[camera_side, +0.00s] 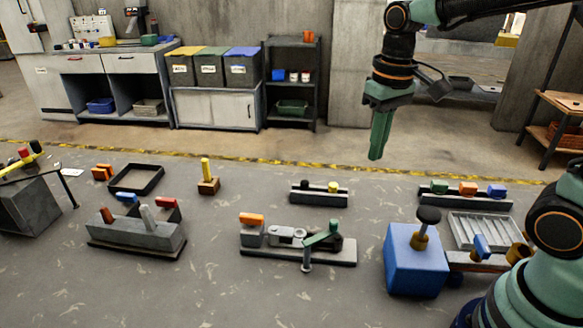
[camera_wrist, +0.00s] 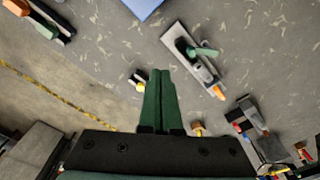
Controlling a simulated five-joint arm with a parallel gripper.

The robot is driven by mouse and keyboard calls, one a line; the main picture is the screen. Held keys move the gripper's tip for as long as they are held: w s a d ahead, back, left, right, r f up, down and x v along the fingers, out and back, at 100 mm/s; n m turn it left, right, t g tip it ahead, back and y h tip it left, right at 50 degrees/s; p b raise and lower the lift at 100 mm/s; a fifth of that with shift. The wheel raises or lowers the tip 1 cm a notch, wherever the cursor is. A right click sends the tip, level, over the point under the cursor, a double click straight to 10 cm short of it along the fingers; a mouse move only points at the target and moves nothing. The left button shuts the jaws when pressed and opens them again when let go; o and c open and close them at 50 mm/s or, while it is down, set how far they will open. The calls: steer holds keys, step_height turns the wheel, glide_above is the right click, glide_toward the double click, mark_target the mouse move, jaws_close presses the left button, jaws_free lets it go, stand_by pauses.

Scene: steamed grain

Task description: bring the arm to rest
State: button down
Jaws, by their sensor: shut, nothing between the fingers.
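My gripper (camera_side: 377,155) hangs from the raised arm, fingers pointing down, high above the grey floor in the side view. Its green fingers lie together, shut with nothing between them. In the wrist view the two fingers (camera_wrist: 160,75) also show closed side by side. The gripper is apart from every object.
Below stand a grey fixture with a green lever (camera_side: 300,246), a blue box with a black knob (camera_side: 415,265), a small black rack (camera_side: 319,194), a grey block fixture (camera_side: 137,236) and a yellow peg on a wooden base (camera_side: 208,180). Air around the gripper is clear.

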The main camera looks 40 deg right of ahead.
steer(key=shift+s+r+t, duration=0.8)
steer(key=shift+s+t, duration=1.25)
steer(key=shift+t, duration=0.45)
steer(key=w+a+f+n+g, duration=0.1)
steer(key=w+a+f+g, duration=0.1)
steer(key=w+a+g, duration=0.35)
steer(key=w+a+f+g, duration=0.2)
steer(key=w+f+g, duration=0.1)
steer(key=w, duration=0.6)
steer(key=shift+h, duration=0.3)
steer(key=shift+s+a+r+x, duration=0.1)
steer(key=shift+s+x, duration=0.35)
steer(key=shift+x, duration=1.5)
steer(key=shift+s+a+r+x, duration=0.1)
steer(key=shift+s+x, duration=0.3)
steer(key=shift+x, duration=1.55)
steer(key=shift+s+a+r+x, duration=0.1)
steer(key=shift+s+x, duration=0.35)
steer(key=shift+x, duration=1.5)
